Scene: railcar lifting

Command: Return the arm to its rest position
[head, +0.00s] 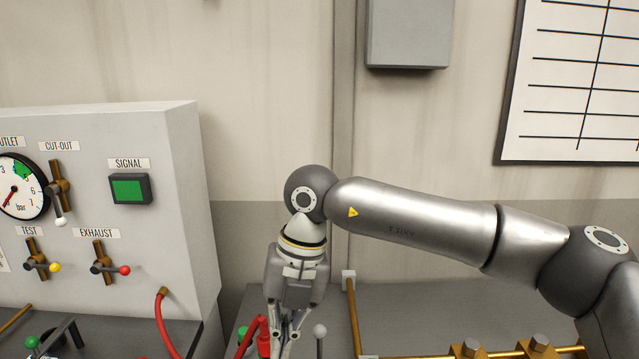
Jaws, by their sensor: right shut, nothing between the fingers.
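My right arm (425,212) comes in from the right and bends down at the wrist near the middle of the head view. My right gripper (284,342) points downward at the bottom edge, with its fingers shut and nothing seen between them. Its fingertips are close to or past the lower edge of the picture. Red parts (256,335) show just left of the fingers; I cannot tell whether they touch. My left gripper is not in view.
A grey control panel (165,245) with a gauge (18,188), a green signal light (129,189) and several small levers stands at left. A red hose (163,322) leaves its base. Brass pipework (470,350) lies at lower right. A whiteboard (575,80) and grey box (408,35) hang behind.

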